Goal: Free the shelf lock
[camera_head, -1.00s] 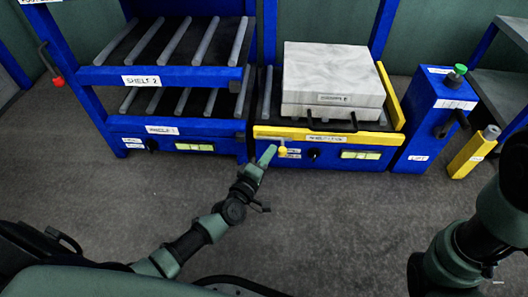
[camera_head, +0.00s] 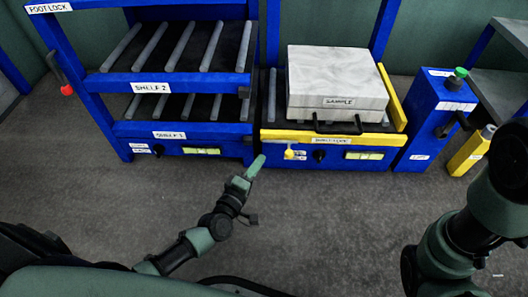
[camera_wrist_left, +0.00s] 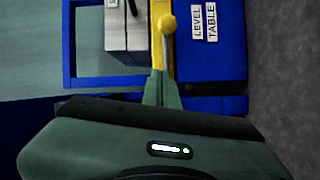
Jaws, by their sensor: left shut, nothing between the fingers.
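The shelf lock's yellow ball-ended handle (camera_head: 289,154) hangs at the left end of the yellow front bar, left of the SHELF LOCK label (camera_head: 331,141). The handle's ball also shows in the left wrist view (camera_wrist_left: 166,23), beside the LEVEL and TABLE labels. My left gripper (camera_head: 261,160) is shut and empty, a little left of the handle and apart from it in the head view. In the left wrist view its closed green fingertips (camera_wrist_left: 160,78) overlap the yellow bar; I cannot tell whether they touch. My right gripper is out of view.
A grey SAMPLE block (camera_head: 336,80) with a black handle rests on the roller table. The blue two-level shelf rack (camera_head: 180,88) stands at left, a blue post with a green knob (camera_head: 459,72) at right. The floor in front is clear.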

